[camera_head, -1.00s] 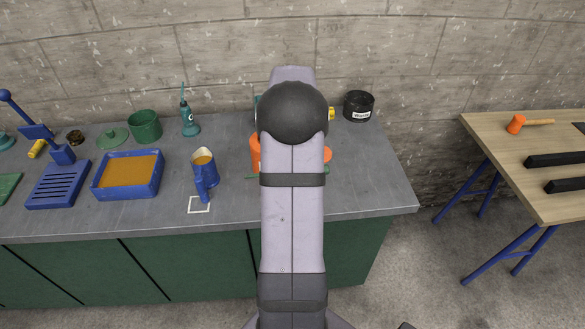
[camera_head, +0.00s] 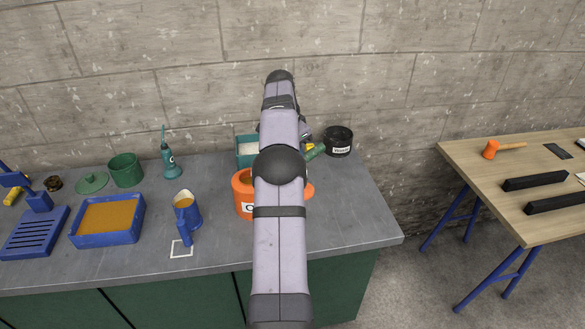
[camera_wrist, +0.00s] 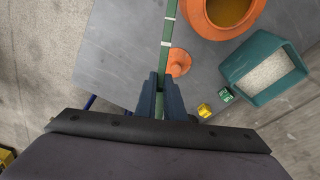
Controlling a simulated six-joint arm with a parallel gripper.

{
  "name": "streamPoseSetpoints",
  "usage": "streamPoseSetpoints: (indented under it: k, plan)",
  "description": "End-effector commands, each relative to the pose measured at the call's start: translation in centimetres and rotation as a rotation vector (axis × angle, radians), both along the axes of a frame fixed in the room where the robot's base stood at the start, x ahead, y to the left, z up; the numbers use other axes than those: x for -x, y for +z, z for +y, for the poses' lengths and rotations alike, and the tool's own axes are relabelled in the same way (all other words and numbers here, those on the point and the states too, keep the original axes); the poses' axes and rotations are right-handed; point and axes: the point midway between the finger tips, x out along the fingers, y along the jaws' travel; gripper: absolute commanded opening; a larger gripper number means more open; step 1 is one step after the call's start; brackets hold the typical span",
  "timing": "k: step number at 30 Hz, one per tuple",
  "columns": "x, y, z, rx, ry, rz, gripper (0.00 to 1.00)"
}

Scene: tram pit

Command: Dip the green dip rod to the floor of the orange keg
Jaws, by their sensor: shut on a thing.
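My gripper (camera_wrist: 160,97) is shut on the green dip rod (camera_wrist: 167,32), which runs up and out of the wrist view with pale marks along it. The open orange keg (camera_wrist: 207,24) holds amber liquid. The rod passes beside the keg in that view, not across its mouth. In the head view the keg (camera_head: 241,198) stands on the grey bench, partly hidden by my arm. A green piece (camera_head: 316,152) shows right of my arm there; I cannot tell whether it is the rod. The orange lid (camera_wrist: 181,60) lies beside the keg.
A teal bin of white granules (camera_wrist: 238,72) stands near the keg, with small yellow (camera_wrist: 204,110) and green blocks beside it. A black tin (camera_head: 338,142) is at the back right. A blue jug (camera_head: 187,213) and blue tray (camera_head: 80,237) stand left.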

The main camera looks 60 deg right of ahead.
Motion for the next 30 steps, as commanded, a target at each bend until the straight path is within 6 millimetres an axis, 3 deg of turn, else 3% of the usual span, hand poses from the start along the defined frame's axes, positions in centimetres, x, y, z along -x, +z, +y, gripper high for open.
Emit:
streamPoseSetpoints:
  k: [20,30]
  plan:
    - [-0.3,2.4,-4.5,0.211,0.254,0.042,0.00]
    - [-1.3,4.1,-6.2,0.441,0.492,0.033,0.00]
